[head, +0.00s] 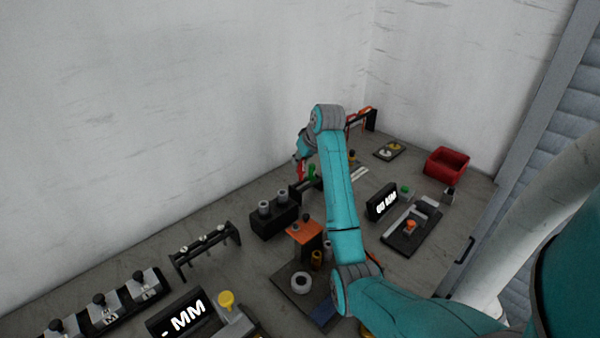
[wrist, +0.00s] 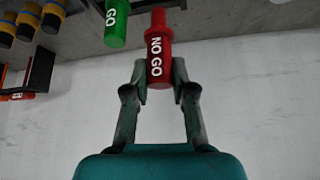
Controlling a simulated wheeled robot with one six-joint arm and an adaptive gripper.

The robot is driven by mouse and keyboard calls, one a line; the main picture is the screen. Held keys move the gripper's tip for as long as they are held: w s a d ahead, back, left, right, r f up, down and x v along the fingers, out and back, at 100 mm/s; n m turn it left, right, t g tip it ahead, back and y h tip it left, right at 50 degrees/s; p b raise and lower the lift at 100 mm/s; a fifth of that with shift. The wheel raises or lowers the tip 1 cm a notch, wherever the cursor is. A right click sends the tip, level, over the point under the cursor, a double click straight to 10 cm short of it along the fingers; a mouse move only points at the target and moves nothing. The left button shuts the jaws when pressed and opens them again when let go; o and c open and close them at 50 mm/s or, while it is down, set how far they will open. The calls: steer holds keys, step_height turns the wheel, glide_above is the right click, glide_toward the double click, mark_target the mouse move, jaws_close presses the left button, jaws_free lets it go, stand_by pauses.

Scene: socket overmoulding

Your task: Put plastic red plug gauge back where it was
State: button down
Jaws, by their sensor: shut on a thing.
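The red plug gauge (wrist: 159,55), marked "NO GO", is held between the fingers of my gripper (wrist: 160,75) in the wrist view. It also shows as a small red shape in the head view (head: 301,171), partly hidden by my arm. My gripper (head: 302,161) is near the back wall, above a dark rack (head: 298,192). A green plug gauge (wrist: 117,22), marked "GO", is just beside the red one in the wrist view and shows at the rack in the head view (head: 312,172). I cannot tell whether the red gauge touches the rack.
A black block with grey cylinders (head: 272,222) stands left of the rack. An orange-topped fixture (head: 306,232) is in front. A red bin (head: 446,163) is at the right, with a black display (head: 382,202) nearer. Orange-and-black items (wrist: 33,20) are at the wrist view's left.

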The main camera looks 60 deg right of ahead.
mark_target(303, 168)
steer(key=shift+f, duration=2.2)
steer(key=shift+f, duration=0.55)
steer(key=c, duration=1)
jaws_free()
steer(key=shift+r, duration=0.25)
steer(key=shift+v, duration=6.35)
steer(key=shift+w, duration=0.1)
